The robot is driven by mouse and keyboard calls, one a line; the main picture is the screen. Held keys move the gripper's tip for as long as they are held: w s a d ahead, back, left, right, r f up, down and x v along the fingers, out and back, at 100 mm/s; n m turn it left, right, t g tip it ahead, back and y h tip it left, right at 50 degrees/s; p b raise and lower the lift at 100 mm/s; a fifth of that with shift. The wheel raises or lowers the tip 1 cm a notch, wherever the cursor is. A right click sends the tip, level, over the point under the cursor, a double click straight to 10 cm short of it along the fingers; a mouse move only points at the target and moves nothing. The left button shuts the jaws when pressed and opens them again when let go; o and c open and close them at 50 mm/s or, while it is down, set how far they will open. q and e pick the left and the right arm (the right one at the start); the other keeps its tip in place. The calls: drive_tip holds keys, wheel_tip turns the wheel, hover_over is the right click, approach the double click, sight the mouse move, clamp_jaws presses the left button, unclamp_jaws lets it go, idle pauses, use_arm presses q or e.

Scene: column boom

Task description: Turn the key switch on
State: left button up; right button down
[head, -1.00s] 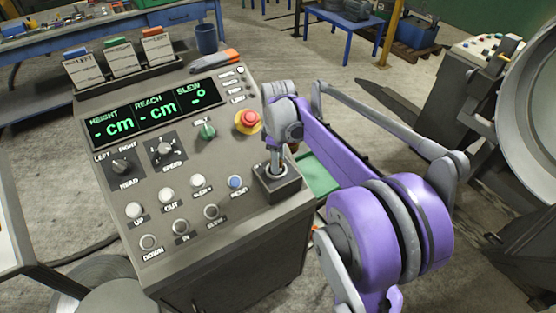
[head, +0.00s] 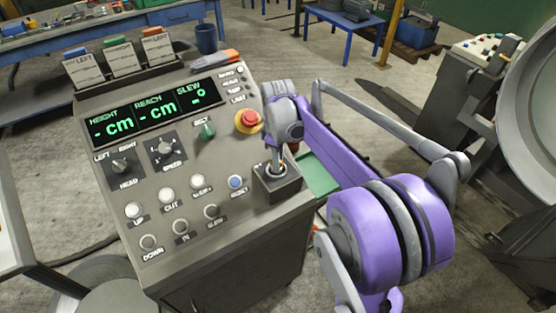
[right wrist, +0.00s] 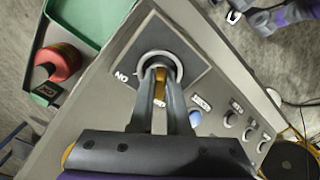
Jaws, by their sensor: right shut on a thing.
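The key switch (head: 287,186) is a dark square housing on the console's right side. In the right wrist view its plate (right wrist: 198,73) has a light round ring, with "ON" printed to the left of it. My right gripper (head: 276,167) reaches down to it. In the right wrist view the two fingers (right wrist: 161,88) are shut on a brass-coloured key (right wrist: 160,86) inside the ring. The fingers hide part of the ring and a label below it. My left gripper does not show in the head view; a purple and grey part at the right wrist view's upper right may belong to that arm.
Left of the switch on the console are a red emergency button (head: 249,120), a green knob (head: 207,131), a blue button (head: 235,182) and several white buttons. The display (head: 155,112) shows dashes. A green tray (head: 316,176) lies behind my right arm.

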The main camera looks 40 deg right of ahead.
drive_tip(key=m, duration=0.4)
drive_tip(key=m+b, duration=0.1)
drive_tip(key=m, duration=0.2)
drive_tip(key=shift+a+m, duration=0.15)
drive_tip(key=shift+m, duration=0.25)
drive_tip(key=m, duration=0.3)
drive_tip(key=shift+a+m, duration=0.1)
drive_tip(key=shift+m, duration=2)
drive_tip(key=c, duration=0.9)
unclamp_jaws()
